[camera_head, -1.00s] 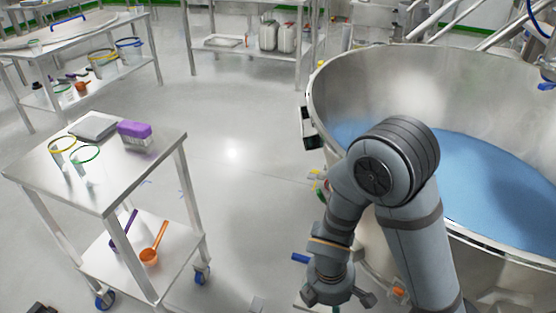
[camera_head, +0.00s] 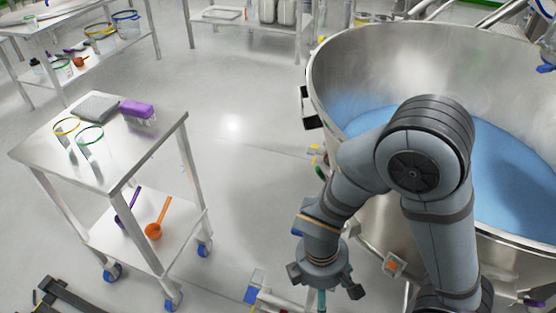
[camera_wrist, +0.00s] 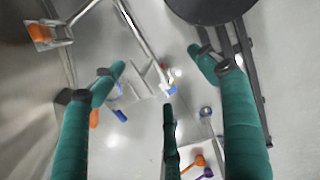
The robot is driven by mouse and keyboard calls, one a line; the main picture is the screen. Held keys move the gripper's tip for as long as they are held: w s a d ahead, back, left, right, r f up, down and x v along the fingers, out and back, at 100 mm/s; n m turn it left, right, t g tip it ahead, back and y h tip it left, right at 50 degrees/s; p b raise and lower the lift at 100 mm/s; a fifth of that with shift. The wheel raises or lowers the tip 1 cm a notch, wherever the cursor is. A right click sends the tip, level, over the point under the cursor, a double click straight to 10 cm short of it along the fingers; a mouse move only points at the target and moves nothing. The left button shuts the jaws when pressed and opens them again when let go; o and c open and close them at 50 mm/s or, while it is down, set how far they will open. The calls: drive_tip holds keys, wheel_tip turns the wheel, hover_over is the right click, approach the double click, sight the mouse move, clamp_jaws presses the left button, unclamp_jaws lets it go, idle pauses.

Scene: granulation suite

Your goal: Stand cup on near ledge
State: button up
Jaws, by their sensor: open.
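Two clear cups stand on the top of a steel cart in the left of the head view, one with a yellow rim (camera_head: 66,128) and one with a green rim (camera_head: 90,140). The frames do not show which cup is meant. No part is clearly identifiable as the near ledge; the cart top (camera_head: 125,165) has bare room at its near side. My gripper (camera_head: 322,296) hangs low, right of the cart and beside the big vessel. In the wrist view its teal fingers (camera_wrist: 163,85) are spread open, with nothing between them.
A purple-topped brush (camera_head: 137,109) and a grey pad (camera_head: 96,106) lie behind the cups. An orange scoop (camera_head: 154,230) and a purple scoop (camera_head: 126,209) are on the cart's lower shelf. A steel vessel (camera_head: 330,75) with blue contents fills the right.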

drive_tip(key=w+d+r+m+p, duration=0.1)
drive_tip(key=d+r+m+p, duration=0.1)
drive_tip(key=r+m+p, duration=0.2)
drive_tip(key=w+d+r+m+g+p, duration=0.1)
drive_tip(key=r+m+p, duration=0.4)
drive_tip(key=r, duration=1.6)
drive_tip(key=w+d+r+m+y+p, duration=0.1)
drive_tip(key=r+m+p, duration=0.4)
drive_tip(key=r+p, duration=0.8)
drive_tip(key=shift+w+d+r+g, duration=0.2)
drive_tip(key=shift+w+d+g, duration=0.1)
drive_tip(key=shift+w+d, duration=0.55)
